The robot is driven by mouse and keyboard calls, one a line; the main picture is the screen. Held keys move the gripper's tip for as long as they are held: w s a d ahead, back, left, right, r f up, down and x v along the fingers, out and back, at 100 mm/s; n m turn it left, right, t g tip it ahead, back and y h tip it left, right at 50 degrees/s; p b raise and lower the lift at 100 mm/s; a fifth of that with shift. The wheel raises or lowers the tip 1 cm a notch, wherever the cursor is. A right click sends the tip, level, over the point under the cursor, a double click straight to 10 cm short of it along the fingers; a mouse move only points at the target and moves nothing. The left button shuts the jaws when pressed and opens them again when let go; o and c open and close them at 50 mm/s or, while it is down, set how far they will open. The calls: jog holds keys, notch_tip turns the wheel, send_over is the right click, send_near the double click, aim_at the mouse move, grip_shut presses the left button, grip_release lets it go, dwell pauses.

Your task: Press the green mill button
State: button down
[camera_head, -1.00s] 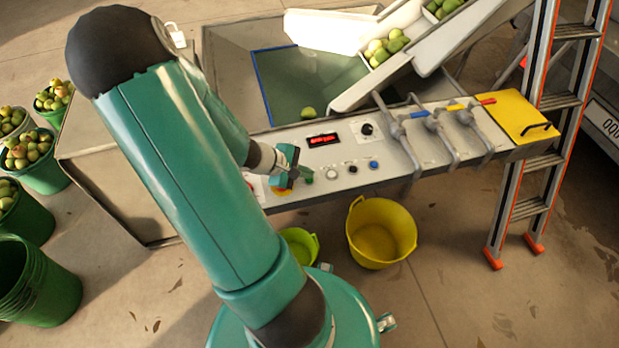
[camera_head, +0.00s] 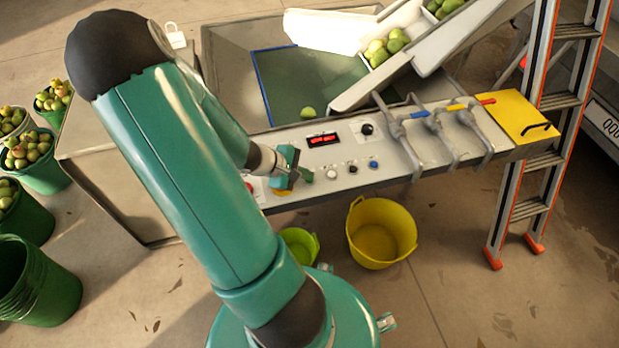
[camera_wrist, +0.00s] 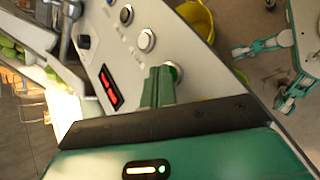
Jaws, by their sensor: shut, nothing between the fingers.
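The green mill button (camera_wrist: 178,71) is in the wrist view, at the end of a row of buttons on the grey panel (camera_wrist: 165,20). Its pale rim shows, and my fingers partly cover it. My gripper (camera_wrist: 160,84) is shut and empty, with its green fingertips right at the button. I cannot tell whether they touch it. In the head view my gripper (camera_head: 298,174) is low over the panel's left part, left of the white button (camera_head: 331,173). There the green button and the green fingertips are hard to tell apart.
A black button (camera_head: 352,169) and a blue button (camera_head: 374,165) continue the row rightward. A red display (camera_head: 323,140) and a black knob (camera_head: 367,130) sit behind. A yellow-based control (camera_head: 283,191) is beside my gripper. Valve levers (camera_head: 430,125) stand farther right.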

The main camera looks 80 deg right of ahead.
jog(key=shift+r, duration=0.8)
notch_tip(320, 180, up, 5)
dwell(0.5)
dwell(0.8)
